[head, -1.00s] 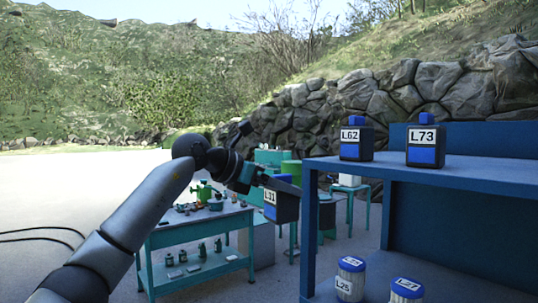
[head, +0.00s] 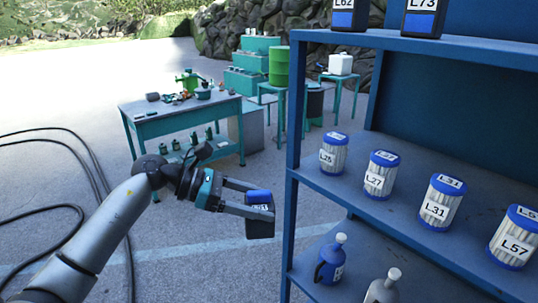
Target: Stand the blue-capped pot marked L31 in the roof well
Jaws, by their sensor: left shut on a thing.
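My left gripper (head: 262,204) is shut on a dark pot (head: 260,228) with a blue cap and a white label. The label is turned partly away and hard to read now; it read L31 in the earlier view. The pot hangs in the air left of the blue shelf unit, apart from it. A white ribbed canister with a blue lid, also marked L31 (head: 436,205), stands on the middle shelf. I cannot make out a roof well in this view. My right gripper is not in view.
The blue shelf unit (head: 293,215) fills the right side. Canisters L25 (head: 333,155), L27 (head: 379,178) and L57 (head: 512,240) stand on its middle shelf, bottles (head: 330,262) below. Dark pots L62 and L73 (head: 424,18) stand on top. A cluttered teal workbench (head: 165,122) stands behind; cables (head: 85,150) lie left.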

